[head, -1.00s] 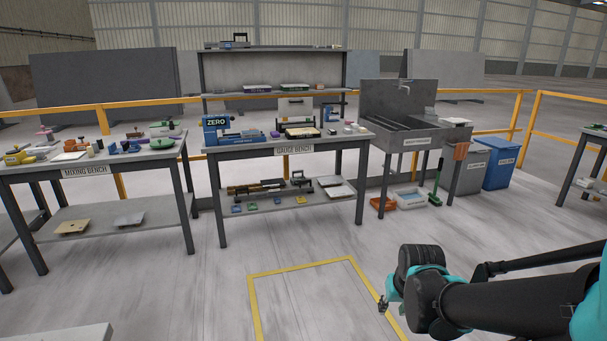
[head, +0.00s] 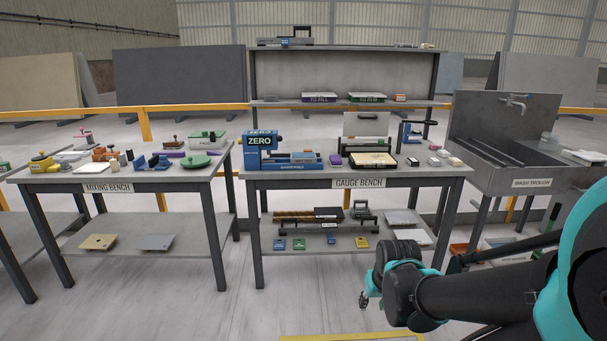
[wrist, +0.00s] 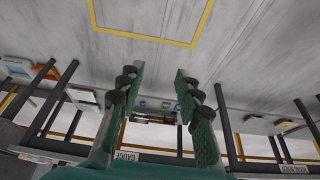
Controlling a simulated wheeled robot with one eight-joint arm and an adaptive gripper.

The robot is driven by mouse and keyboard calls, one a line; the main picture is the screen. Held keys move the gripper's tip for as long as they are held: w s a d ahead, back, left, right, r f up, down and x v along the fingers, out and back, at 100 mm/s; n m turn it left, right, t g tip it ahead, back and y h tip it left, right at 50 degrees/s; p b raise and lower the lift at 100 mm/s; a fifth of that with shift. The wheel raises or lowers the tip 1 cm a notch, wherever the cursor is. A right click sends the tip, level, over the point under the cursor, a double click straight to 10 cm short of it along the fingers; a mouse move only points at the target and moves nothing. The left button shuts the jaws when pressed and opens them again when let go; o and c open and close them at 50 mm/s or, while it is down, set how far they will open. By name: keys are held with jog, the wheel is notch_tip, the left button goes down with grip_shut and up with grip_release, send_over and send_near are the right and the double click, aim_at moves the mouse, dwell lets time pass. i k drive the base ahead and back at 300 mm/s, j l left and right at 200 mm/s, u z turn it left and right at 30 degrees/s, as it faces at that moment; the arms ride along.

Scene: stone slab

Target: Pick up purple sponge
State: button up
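A small purple block (head: 335,159) lies on the gauge bench (head: 300,178), between the blue ZERO device and a framed tray. Another flat purple piece (head: 174,153) lies on the mixing bench (head: 190,180) at the left. Both are too small to tell which is a sponge. My gripper (head: 364,299) is low at the right in the head view, in front of the gauge bench and well short of it. In the wrist view my gripper (wrist: 157,82) has its two green fingers wide apart with nothing between them.
A wash trough (head: 520,170) stands at the right. The gauge bench has a lower shelf (head: 300,240) with several small coloured items. The blue ZERO device (head: 262,148) and a framed tray (head: 373,160) flank the purple block. Open floor lies in front.

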aim_at(335, 161)
jog(key=i+j, duration=0.1)
jog(key=i, duration=0.45)
jog(key=i+j, duration=0.15)
jog(key=i, duration=0.4)
jog(key=i+j, duration=0.1)
jog(key=i, duration=0.45)
